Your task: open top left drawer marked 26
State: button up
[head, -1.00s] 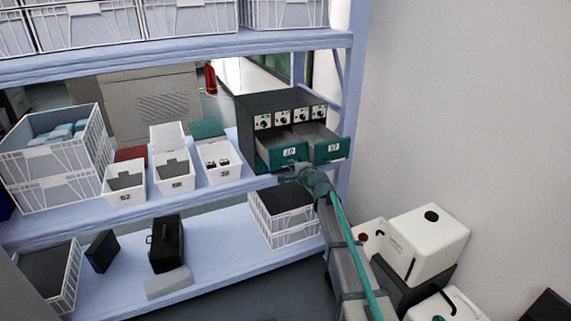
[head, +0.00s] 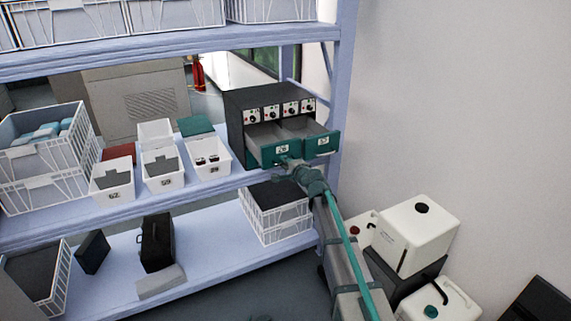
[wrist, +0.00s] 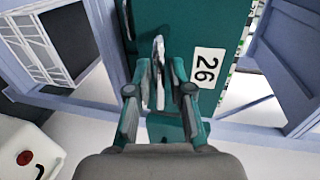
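The drawer marked 26 (head: 275,153) has a green front with a white label and stands pulled out of the dark cabinet (head: 235,112); its grey inside shows. In the wrist view its green front (wrist: 225,28) fills the top middle, with the 26 label turned sideways. My gripper (head: 287,161) is at the lower part of this front. In the wrist view my gripper (wrist: 161,72) has its two fingers apart, on either side of a pale upright handle (wrist: 159,58). A gap seems to show beside the handle; firm contact cannot be made out.
The drawer marked 27 (head: 323,143) is also out, just to the right. White bins (head: 211,170) stand left on the same shelf. A mesh crate (head: 275,226) sits on the shelf below. White canisters (head: 413,238) stand right of my arm, near the wall.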

jog(key=v, duration=1.2)
jog(key=s+d+f+n+g+h, duration=0.1)
jog(key=s+d+f+n+g, duration=0.2)
jog(key=s+f, duration=0.7)
jog(key=s+d+f+n+g+h, duration=0.15)
jog(key=s+f+n+g, duration=0.45)
jog(key=f, duration=0.7)
jog(key=s+d+f+n+g+h, duration=0.1)
jog(key=s+d+f+g+h, duration=0.1)
jog(key=s+f, duration=0.85)
jog(key=s+d+f+g+h, duration=0.1)
jog(key=s+d+f+g, duration=0.2)
jog(key=s, duration=0.9)
jog(key=s+d+f+n+g+h, duration=0.1)
jog(key=s+d+f+g, duration=0.2)
jog(key=s+f, duration=0.5)
jog(key=s+d+f+n+g+h, duration=0.1)
jog(key=s+d+f+g, duration=0.2)
jog(key=s, duration=1.2)
notch_tip(320, 180, down, 4)
jog(key=shift+s+d+r, duration=0.15)
jog(key=shift+s+d, duration=0.25)
jog(key=shift+d, duration=0.15)
